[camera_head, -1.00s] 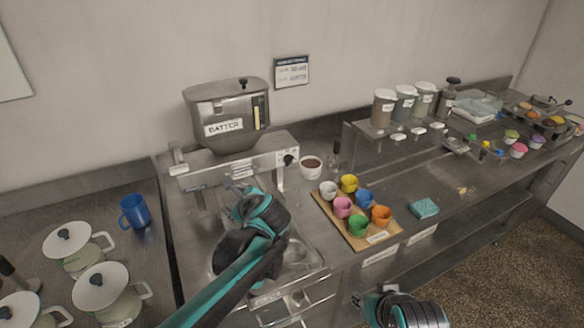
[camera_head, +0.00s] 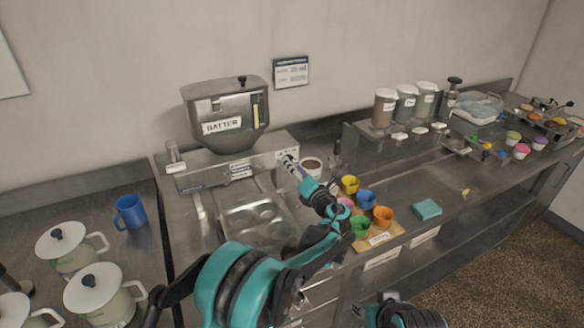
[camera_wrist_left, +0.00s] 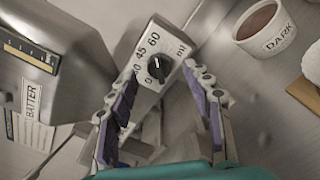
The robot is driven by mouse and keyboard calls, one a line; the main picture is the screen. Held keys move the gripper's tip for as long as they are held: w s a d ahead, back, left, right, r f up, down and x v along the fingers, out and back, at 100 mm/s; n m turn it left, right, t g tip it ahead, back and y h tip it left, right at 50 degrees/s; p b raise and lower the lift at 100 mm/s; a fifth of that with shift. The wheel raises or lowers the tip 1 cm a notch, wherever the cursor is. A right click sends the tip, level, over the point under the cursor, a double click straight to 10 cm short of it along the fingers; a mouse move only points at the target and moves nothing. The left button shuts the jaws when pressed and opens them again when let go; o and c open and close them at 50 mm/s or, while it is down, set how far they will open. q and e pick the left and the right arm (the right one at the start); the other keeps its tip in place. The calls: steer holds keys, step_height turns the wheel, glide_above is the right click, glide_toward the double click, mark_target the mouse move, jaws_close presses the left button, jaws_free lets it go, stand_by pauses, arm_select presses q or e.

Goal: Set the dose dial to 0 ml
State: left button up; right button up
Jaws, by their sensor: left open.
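The dose dial (camera_wrist_left: 158,67) is a black knob on a pale plate marked 0, 45, 60 and ml in the left wrist view. The plate is at the right end of the steel dispenser front under the batter hopper (camera_head: 226,112). My left gripper (camera_wrist_left: 163,108) is open, with its two purple-padded fingers apart and the dial ahead between them, not touching it. The knob's exact setting is hard to read. My right gripper is not clearly visible; part of my right arm shows at the bottom edge.
A bowl labelled DARK (camera_wrist_left: 266,30) stands just right of the dial; it also shows in the head view (camera_head: 311,167). Coloured cups (camera_head: 382,216) sit on a wooden board (camera_head: 392,236) partly behind my arm.

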arm_select(q)
steer(key=shift+x, duration=1.15)
jaws_close()
steer(key=shift+n, duration=0.3)
steer(key=shift+n+p, duration=0.7)
steer(key=shift+n, duration=12.4)
